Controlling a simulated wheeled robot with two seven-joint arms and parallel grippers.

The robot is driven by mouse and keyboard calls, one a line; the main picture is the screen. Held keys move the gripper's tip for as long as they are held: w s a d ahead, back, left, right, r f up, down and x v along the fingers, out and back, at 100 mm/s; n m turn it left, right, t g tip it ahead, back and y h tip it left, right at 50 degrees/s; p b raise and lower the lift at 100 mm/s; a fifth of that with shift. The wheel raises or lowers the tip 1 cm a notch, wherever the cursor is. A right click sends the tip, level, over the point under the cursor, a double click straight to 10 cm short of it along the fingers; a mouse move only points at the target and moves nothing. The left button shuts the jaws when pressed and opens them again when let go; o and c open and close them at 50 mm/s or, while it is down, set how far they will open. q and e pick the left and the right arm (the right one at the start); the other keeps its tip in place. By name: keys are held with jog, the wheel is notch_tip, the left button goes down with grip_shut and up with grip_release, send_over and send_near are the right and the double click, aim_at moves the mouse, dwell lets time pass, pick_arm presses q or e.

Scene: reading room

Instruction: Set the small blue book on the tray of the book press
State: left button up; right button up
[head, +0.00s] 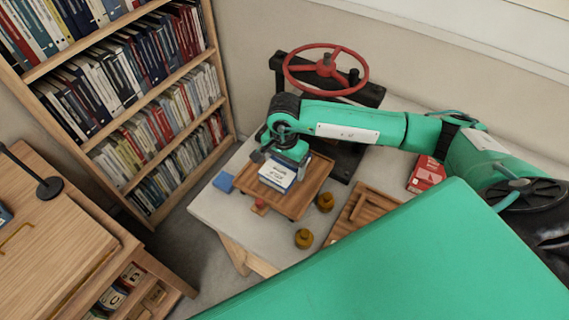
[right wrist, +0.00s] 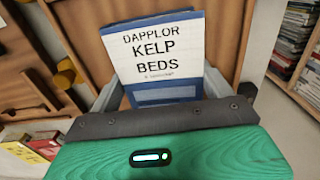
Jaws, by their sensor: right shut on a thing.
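The small blue book (head: 283,178), white and blue with the title "Dapplor Kelp Beds", is over the wooden tray (head: 299,206) of the book press (head: 369,95). It also shows in the right wrist view (right wrist: 160,45), cover toward the camera. My right gripper (head: 288,158) is shut on the book, with one grey finger at each side of it in the wrist view. I cannot tell whether the book touches the tray. The press has a red handwheel (head: 325,68) behind my arm. My left gripper is not in view.
A blue block (head: 223,182) and a small red piece (head: 260,205) are by the tray's left and front edges. A wooden compartment tray (head: 366,207) and a red box (head: 427,173) lie farther right. A bookcase (head: 125,90) stands left.

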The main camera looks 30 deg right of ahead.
jog(key=shift+f+b, duration=0.2)
jog(key=shift+b, duration=0.1)
dwell(0.4)
jog(key=o, duration=1.1)
jog(key=shift+c, duration=0.2)
jog(key=shift+r+p, duration=1.95)
jog(key=shift+r, duration=2.6)
